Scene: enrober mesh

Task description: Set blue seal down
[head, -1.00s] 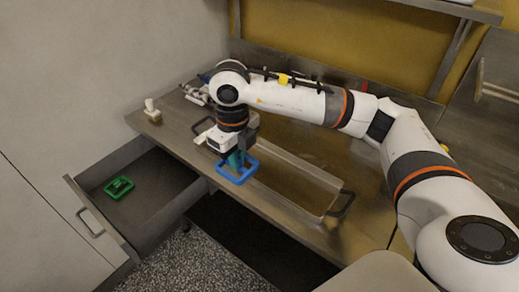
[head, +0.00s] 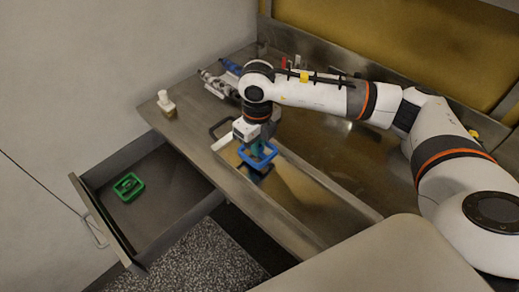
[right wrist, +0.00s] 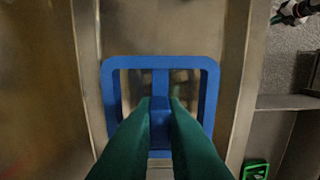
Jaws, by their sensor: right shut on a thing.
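The blue seal (head: 270,158) is a flat, rounded rectangular frame with a middle bar. My right gripper (head: 258,147) is shut on that bar. In the right wrist view the green fingers (right wrist: 160,108) pinch the bar from both sides, and the blue frame (right wrist: 208,100) spreads around the fingertips. In the head view the seal appears near the left end of the long metal tray, with a dark patch just below it. I cannot tell its exact height or whether it touches anything. My left gripper is in neither view.
A long metal tray (head: 308,177) lies on the counter. An open drawer (head: 172,200) at left holds a green seal (head: 128,186). A small bottle (head: 166,104) stands at the counter's left end. The left counter strip (head: 195,140) is clear.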

